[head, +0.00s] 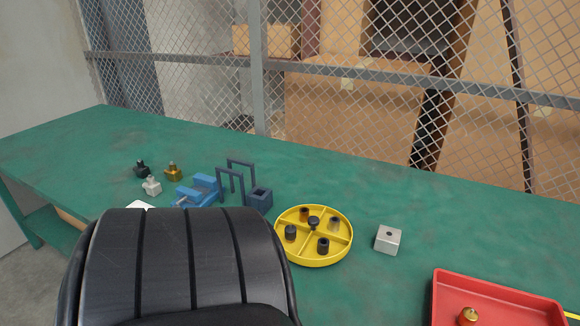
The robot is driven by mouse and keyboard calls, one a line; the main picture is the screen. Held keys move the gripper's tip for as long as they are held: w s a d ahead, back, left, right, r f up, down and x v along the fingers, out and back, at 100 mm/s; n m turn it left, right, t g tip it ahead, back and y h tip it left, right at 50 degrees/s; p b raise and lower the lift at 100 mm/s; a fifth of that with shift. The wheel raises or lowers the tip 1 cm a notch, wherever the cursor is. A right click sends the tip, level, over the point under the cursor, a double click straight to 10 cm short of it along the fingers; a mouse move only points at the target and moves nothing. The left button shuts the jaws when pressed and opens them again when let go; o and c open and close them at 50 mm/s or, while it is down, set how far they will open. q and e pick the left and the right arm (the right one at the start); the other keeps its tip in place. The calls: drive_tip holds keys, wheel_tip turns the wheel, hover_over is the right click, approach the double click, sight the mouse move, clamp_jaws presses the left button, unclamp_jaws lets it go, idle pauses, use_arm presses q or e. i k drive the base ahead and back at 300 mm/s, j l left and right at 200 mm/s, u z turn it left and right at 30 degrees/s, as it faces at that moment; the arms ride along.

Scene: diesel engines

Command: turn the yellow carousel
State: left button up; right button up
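The yellow carousel (316,257) is a round, low tray on the green table, just right of the middle in the head view. Raised dividers split it into compartments around a dark centre knob (314,222). Neither gripper's fingers show.
A red tray (495,290) holding a brass part (468,317) is at the lower right. A blue vise (198,191), a dark frame (230,185) and small fittings (152,186) stand left. Wire fencing runs behind the table.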

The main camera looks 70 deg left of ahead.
sight(303, 252)
drive_tip(key=u, duration=0.5)
drive_tip(key=j+u, duration=0.15)
drive_tip(key=u, duration=0.8)
drive_tip(key=j+u, duration=0.15)
drive_tip(key=u, duration=0.35)
